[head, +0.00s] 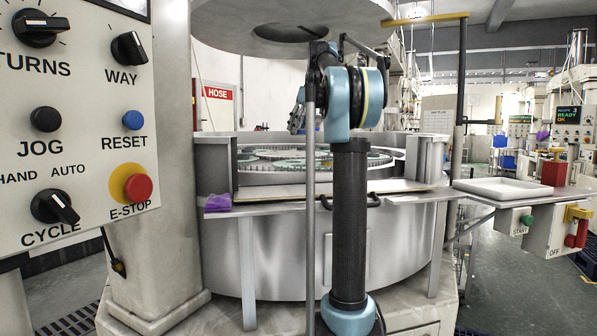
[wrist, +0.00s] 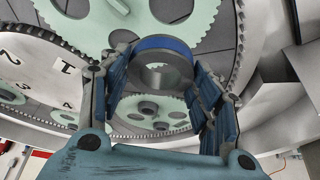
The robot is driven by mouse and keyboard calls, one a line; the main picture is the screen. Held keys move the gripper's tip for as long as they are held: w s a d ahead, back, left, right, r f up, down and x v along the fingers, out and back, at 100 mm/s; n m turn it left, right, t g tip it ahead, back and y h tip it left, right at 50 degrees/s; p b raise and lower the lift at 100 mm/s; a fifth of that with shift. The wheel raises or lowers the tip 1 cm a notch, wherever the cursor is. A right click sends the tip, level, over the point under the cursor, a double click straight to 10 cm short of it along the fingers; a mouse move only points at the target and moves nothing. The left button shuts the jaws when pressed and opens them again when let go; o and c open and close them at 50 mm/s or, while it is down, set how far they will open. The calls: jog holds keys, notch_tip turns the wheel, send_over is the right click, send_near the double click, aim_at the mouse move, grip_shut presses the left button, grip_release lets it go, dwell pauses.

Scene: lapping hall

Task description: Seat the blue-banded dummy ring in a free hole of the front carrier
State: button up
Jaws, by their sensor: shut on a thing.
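My gripper (wrist: 158,64) is shut on the blue-banded dummy ring (wrist: 177,76), a grey ring with a blue band along its upper edge in the wrist view. The ring sits between both fingers, above the machine's plate. Behind and below it is a pale green toothed carrier (wrist: 128,122) with a dark round piece at its middle, partly hidden by the ring and fingers. Another pale green carrier (wrist: 205,18) has a dark round opening. I cannot tell which carrier is the front one. In the head view the carriers (head: 305,154) lie inside the round machine; my arm hides most of my gripper.
A numbered grey toothed disc (wrist: 35,75) lies left in the wrist view. The machine's wall (head: 222,165) rings the plate, with a round upper plate (head: 290,15) overhead. A purple cloth (head: 218,203) lies on the front ledge. A white tray (head: 503,190) stands right.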

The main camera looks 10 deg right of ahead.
jog(key=shift+s+d+f+n+g+y, duration=0.1)
jog(key=shift+s+f+n+g+y, duration=0.05)
jog(key=shift+f+n, duration=0.4)
jog(key=shift+s+d+f+n+g+y, duration=0.15)
jog(key=shift+f+n, duration=0.2)
jog(key=shift+f, duration=0.35)
notch_tip(320, 180, down, 9)
jog(key=shift+a+f, duration=0.1)
jog(key=shift+f, duration=0.4)
jog(key=shift+c, duration=1.4)
jog(key=o, duration=1.7)
jog(key=shift+f, duration=0.1)
jog(key=v, duration=1.2)
